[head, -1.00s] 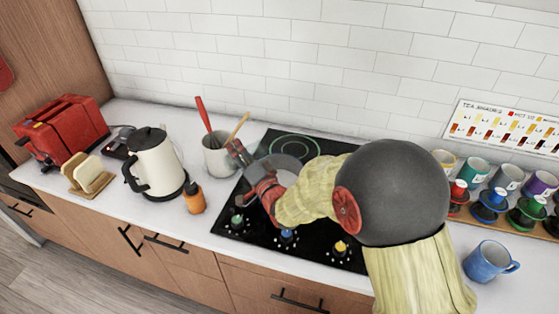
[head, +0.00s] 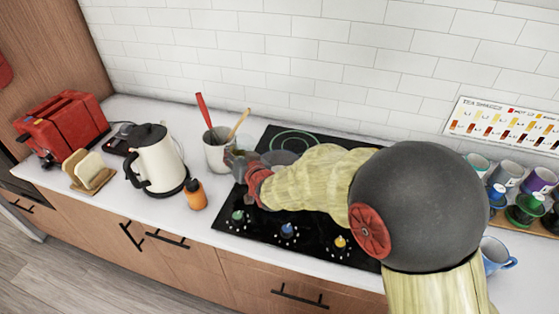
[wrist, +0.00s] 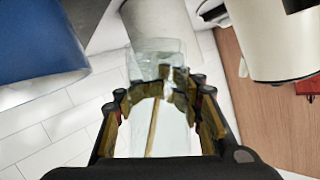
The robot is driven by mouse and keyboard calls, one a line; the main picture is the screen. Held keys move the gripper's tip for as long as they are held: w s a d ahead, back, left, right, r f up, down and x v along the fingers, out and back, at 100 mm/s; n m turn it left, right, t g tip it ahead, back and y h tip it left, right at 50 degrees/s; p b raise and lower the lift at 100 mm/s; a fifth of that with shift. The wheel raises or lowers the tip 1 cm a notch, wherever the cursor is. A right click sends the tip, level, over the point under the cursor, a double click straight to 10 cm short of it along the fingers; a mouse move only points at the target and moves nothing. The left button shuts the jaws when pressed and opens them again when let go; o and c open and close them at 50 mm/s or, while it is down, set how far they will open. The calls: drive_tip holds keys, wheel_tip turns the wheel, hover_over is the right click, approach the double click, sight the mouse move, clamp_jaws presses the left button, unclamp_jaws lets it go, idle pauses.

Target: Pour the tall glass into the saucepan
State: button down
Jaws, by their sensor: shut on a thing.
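My gripper (wrist: 160,85) is shut on the clear tall glass (wrist: 150,58), whose see-through wall shows between and beyond the fingers in the wrist view. In the head view my gripper (head: 243,165) is over the left part of the hob, close to the utensil crock. The glass's tilt and contents are hard to tell. A round grey shape (head: 282,158) behind my forearm looks like the saucepan, mostly hidden. A large blue vessel with a pale rim (wrist: 40,50) fills the upper left of the wrist view, beside the glass; it may be the saucepan's side.
The crock (head: 216,155) with red and wooden utensils stands just left of my gripper. A kettle (head: 157,160), an orange bottle (head: 195,195), bread (head: 90,170) and a red toaster (head: 65,128) stand further left. Mugs (head: 507,177) stand at right. The black hob's front (head: 265,225) is clear.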

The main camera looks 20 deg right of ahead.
drive_tip(key=r+n+p, duration=0.1)
drive_tip(key=p, duration=0.1)
drive_tip(key=r+n+h+p, duration=0.1)
drive_tip(key=p, duration=0.1)
drive_tip(key=shift+w+a+g+h, duration=0.1)
drive_tip(key=shift+a+g+h, duration=0.2)
drive_tip(key=shift+g, duration=0.1)
drive_tip(key=shift+p, duration=0.3)
idle(0.4)
